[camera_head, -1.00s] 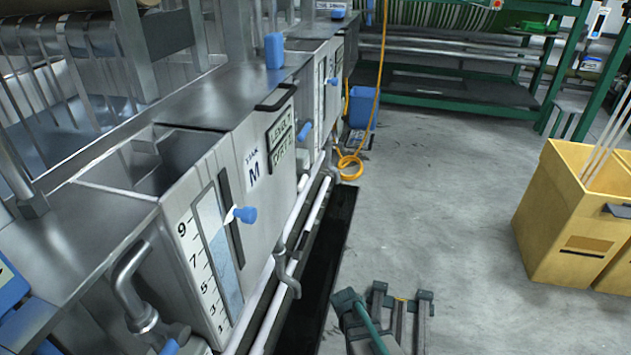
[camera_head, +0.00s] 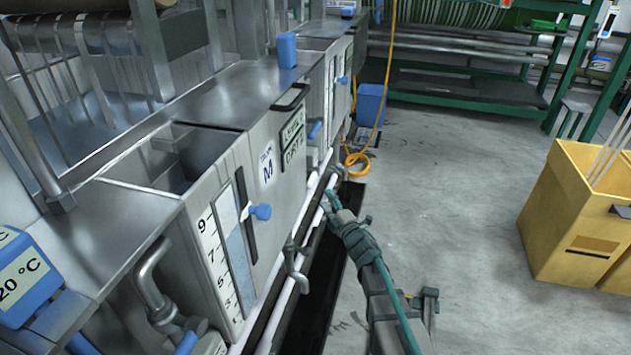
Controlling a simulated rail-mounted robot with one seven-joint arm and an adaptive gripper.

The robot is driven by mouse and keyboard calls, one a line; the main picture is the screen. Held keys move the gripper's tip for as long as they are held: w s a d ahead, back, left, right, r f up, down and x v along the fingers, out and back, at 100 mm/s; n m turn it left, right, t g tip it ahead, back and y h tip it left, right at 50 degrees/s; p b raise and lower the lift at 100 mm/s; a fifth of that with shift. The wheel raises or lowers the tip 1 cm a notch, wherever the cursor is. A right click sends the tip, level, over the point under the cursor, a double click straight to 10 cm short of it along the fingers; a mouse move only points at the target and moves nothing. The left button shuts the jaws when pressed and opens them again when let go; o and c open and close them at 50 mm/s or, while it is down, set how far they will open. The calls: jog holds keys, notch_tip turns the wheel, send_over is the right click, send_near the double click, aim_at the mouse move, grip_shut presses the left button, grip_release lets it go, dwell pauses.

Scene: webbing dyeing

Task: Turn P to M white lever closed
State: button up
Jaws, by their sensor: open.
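No lever marked P to M can be read. White pipes (camera_head: 290,283) run low along the tanks' front, with a grey valve fitting (camera_head: 297,262) on them. Tank M (camera_head: 222,165) carries a white pointer with a blue knob (camera_head: 260,212) beside its level scale. My gripper (camera_head: 333,200) is open at the end of my raised arm, beside the white pipes and right of tank M. It is small in view and hides part of the pipes behind it; I cannot tell whether it touches anything.
A dark floor trench (camera_head: 318,300) lies below the pipes. An orange hose (camera_head: 355,158) and a blue bin (camera_head: 370,103) are beyond my gripper. A yellow box (camera_head: 570,220) stands at right. Grey floor between is clear.

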aim_at(312, 180)
jog(key=shift+n, duration=0.3)
jog(key=x, duration=0.5)
jog(key=b+x, duration=0.1)
jog(key=x, duration=0.4)
jog(key=shift+s+a+r, duration=0.15)
jog(key=shift+a+r, duration=0.05)
jog(key=shift+r, duration=0.05)
jog(key=shift+w+a+r, duration=0.15)
jog(key=shift+w+a, duration=0.15)
jog(key=shift+w, duration=0.05)
grip_shut()
